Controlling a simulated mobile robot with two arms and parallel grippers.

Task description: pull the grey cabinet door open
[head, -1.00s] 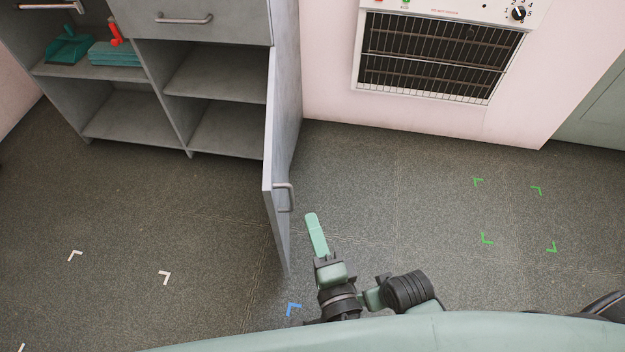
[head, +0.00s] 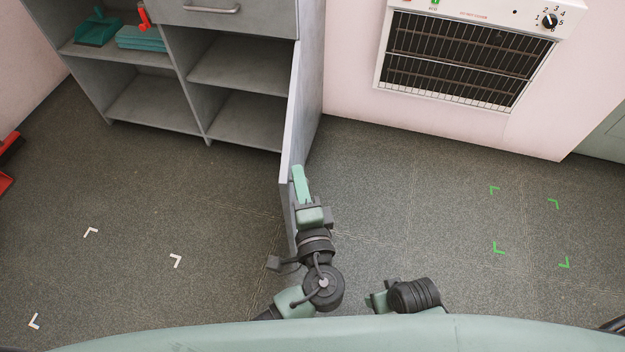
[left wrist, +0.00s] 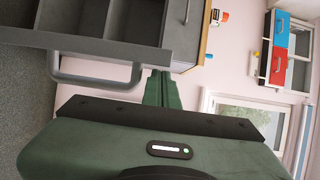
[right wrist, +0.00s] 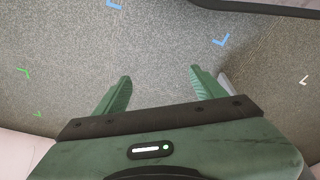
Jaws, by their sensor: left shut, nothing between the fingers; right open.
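The grey cabinet door (head: 289,165) stands swung out from the grey cabinet (head: 240,62), seen nearly edge-on. Its open shelves show to the left. My left gripper (head: 299,170) is shut and empty, close along the right face of the door, and it hides the door's handle in the head view. In the left wrist view the grey bar handle (left wrist: 95,82) is left of the shut fingers (left wrist: 160,85), close beside them; I cannot tell whether they touch. My right gripper (right wrist: 160,80) is open and empty above the floor.
Teal items and a red-handled thing (head: 142,15) are on the upper left shelf. A heater with a grille (head: 455,62) is on the pink wall at right. A red object (head: 8,160) is at the far left. The floor right of the door is clear, with green corner marks (head: 497,248).

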